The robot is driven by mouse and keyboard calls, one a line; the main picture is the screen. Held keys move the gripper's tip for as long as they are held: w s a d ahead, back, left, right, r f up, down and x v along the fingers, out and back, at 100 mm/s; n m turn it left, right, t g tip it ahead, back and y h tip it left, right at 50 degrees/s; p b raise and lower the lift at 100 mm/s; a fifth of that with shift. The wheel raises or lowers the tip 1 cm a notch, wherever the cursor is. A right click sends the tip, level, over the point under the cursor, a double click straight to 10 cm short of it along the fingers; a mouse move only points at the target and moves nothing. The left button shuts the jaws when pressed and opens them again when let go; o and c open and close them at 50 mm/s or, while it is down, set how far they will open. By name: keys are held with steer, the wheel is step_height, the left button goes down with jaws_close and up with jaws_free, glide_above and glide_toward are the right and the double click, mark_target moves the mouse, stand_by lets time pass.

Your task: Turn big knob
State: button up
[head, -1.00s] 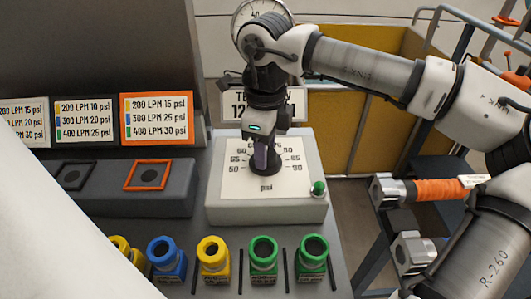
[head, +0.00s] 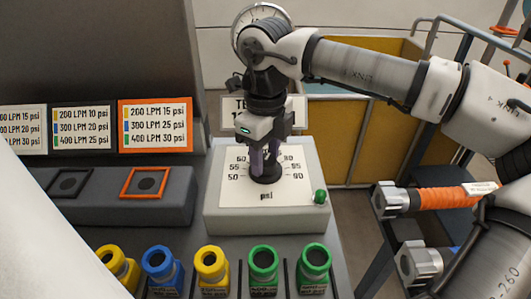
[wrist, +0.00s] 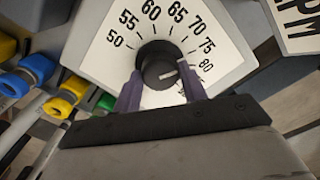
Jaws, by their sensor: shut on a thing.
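The big black knob (head: 265,175) sits on a white dial plate (head: 238,196) marked in psi, on a grey box. In the wrist view the knob (wrist: 158,72) carries a white line that points right, roughly toward the 80 mark. My gripper (head: 265,158) points down at the knob. Its two purple fingers stand on opposite sides of the knob, shut on it, in the wrist view (wrist: 162,88). The fingers hide part of the dial's numbers in the head view.
A green button (head: 320,196) sits on the box's right corner. Blue, yellow and green couplings (head: 263,262) line the front. Rating cards (head: 155,125) stand at left above two framed sockets (head: 144,182). An orange-gripped nozzle (head: 440,196) is at right.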

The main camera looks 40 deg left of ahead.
mark_target(265, 159)
steer(key=o, duration=1)
steer(key=shift+c, duration=0.2)
steer(key=shift+r, duration=0.1)
step_height(265, 159, up, 14)
steer(key=shift+p, duration=0.4)
steer(key=shift+f, duration=0.2)
